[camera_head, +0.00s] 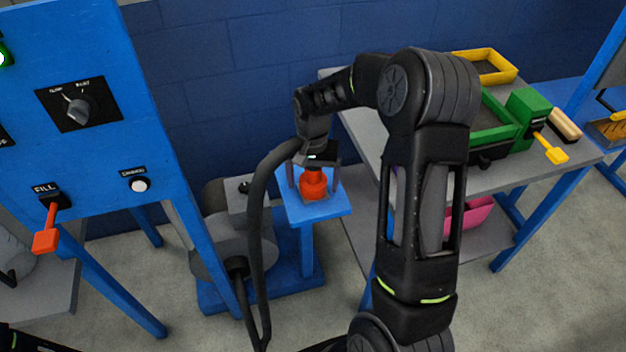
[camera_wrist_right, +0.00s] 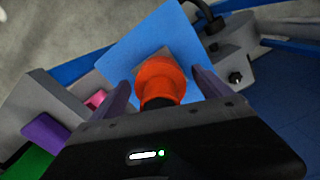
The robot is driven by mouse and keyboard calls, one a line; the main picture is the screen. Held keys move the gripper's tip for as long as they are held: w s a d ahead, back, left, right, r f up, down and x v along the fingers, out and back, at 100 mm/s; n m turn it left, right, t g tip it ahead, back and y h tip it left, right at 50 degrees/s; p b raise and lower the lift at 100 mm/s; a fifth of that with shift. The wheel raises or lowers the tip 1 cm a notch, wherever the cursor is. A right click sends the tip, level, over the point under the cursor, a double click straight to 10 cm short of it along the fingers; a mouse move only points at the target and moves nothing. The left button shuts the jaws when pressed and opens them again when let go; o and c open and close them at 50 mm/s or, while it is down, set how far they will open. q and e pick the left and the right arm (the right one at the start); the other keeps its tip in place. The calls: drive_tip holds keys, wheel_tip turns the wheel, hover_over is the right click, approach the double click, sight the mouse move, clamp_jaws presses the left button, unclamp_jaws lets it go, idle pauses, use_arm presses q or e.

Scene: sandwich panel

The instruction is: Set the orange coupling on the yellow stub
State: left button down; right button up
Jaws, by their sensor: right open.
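The orange coupling (camera_head: 313,184) is upright over a small blue stand top (camera_head: 322,207) in the head view. It also shows in the right wrist view (camera_wrist_right: 160,80), with a dark part next to it toward my gripper. My right gripper (camera_head: 312,172) is over it, open, with one finger on each side. In the right wrist view the fingers (camera_wrist_right: 165,88) show small gaps to the coupling.
A black hose (camera_head: 257,210) runs down left of the stand, near a grey machine (camera_head: 225,238). A blue panel (camera_head: 100,100) with a red-orange lever stands left. The grey bench (camera_head: 565,160) at right holds a green tray (camera_head: 493,138) and a yellow tray (camera_head: 509,68).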

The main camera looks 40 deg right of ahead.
wheel_tip(320, 180, up, 8)
drive_tip(key=shift+f+b, duration=0.1)
drive_tip(key=shift+b, duration=0.25)
idle(0.7)
